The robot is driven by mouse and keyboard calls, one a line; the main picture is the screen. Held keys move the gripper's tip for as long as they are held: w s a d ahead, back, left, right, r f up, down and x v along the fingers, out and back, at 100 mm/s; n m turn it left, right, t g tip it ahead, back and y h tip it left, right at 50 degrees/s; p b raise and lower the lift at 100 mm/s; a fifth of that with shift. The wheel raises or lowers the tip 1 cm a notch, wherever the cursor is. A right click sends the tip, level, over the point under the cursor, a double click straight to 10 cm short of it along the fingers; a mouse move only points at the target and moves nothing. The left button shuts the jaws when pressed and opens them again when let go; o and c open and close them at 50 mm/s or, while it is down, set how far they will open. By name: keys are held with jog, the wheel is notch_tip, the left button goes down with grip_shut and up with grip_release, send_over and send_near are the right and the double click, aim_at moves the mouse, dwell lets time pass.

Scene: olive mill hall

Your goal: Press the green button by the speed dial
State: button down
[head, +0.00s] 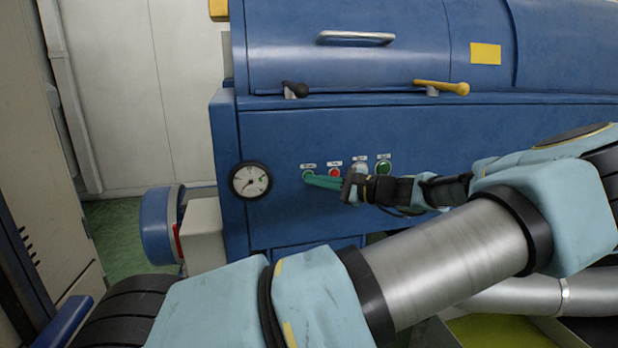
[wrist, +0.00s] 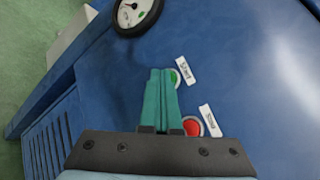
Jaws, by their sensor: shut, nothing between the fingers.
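On the blue machine's front, a green button (head: 308,174) sits at the left of a row, labelled "Start" in the wrist view (wrist: 175,78). A red button (head: 334,172) is to its right, also in the wrist view (wrist: 193,126). Then come a grey knob (head: 360,168), its label too small to read, and a second green button (head: 383,166) at the right end. My gripper (head: 308,181) is shut and empty. Its green fingertips (wrist: 161,74) are at the left green button and partly cover it; I cannot tell whether they touch it.
A round white-faced gauge (head: 250,180) is left of the buttons. A black-knobbed lever (head: 295,89) and a yellow lever (head: 441,87) stick out above the panel. A blue and grey motor-like unit (head: 203,233) stands at the lower left.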

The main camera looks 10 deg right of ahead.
jog(key=shift+s, duration=0.1)
jog(key=shift+s+d+p, duration=0.1)
jog(key=shift+s+p, duration=0.3)
jog(key=shift+s, duration=0.25)
jog(key=shift+s, duration=0.1)
jog(key=s, duration=0.1)
jog(key=s+p, duration=0.1)
jog(key=s, duration=0.1)
jog(key=s+p, duration=0.1)
jog(key=shift+s+d, duration=0.3)
jog(key=shift+s, duration=0.1)
